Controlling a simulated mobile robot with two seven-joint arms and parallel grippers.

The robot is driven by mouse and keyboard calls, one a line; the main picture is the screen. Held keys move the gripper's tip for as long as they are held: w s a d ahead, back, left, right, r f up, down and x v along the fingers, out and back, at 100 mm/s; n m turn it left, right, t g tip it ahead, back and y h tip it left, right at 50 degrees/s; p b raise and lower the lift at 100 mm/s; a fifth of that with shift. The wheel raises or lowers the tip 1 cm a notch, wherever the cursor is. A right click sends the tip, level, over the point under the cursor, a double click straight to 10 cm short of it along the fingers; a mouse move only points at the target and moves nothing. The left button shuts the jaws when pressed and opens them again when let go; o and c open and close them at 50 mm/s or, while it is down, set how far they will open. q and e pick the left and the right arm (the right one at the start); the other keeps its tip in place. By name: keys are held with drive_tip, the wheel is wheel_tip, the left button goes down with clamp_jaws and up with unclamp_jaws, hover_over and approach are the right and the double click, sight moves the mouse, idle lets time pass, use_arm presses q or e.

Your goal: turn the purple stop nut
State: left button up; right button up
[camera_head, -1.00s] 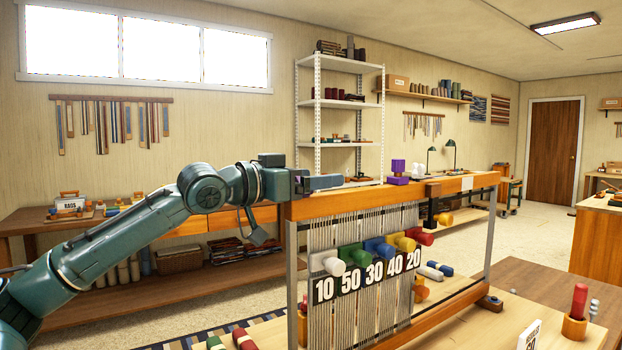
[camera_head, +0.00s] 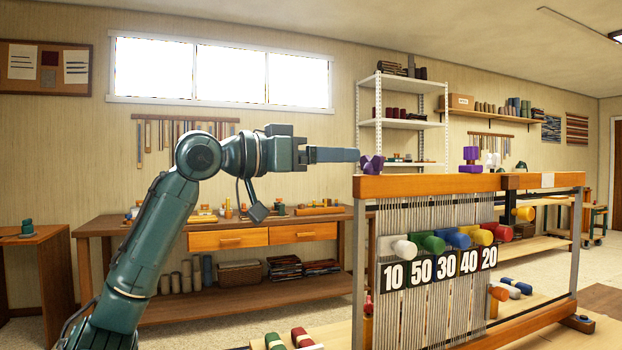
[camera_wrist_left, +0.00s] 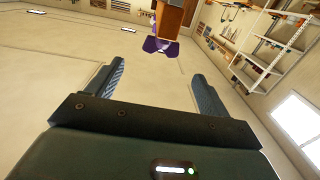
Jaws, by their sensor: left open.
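A purple winged nut (camera_head: 371,165) sits at the left end of the loom's wooden top beam (camera_head: 430,185). I take it for the stop nut. In the left wrist view the purple nut (camera_wrist_left: 160,46) shows ahead, in line with the gap between my fingers, at the end of the beam. My left gripper (camera_head: 350,155) reaches in level from the left, its fingertips close to the nut. In the left wrist view my left gripper (camera_wrist_left: 160,76) is open, with nothing between its fingers. Whether a fingertip touches the nut cannot be told. My right gripper is not in view.
A second purple piece (camera_head: 470,158) stands further right on the beam. Coloured pegs hang above a number strip (camera_head: 437,264) on the loom's front. A white shelf rack (camera_head: 402,122) and a workbench (camera_head: 235,235) stand behind. The space left of the beam's end holds only my arm.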

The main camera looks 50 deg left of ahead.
use_arm(q)
drive_tip(key=v, duration=0.2)
drive_tip(key=shift+s, duration=0.35)
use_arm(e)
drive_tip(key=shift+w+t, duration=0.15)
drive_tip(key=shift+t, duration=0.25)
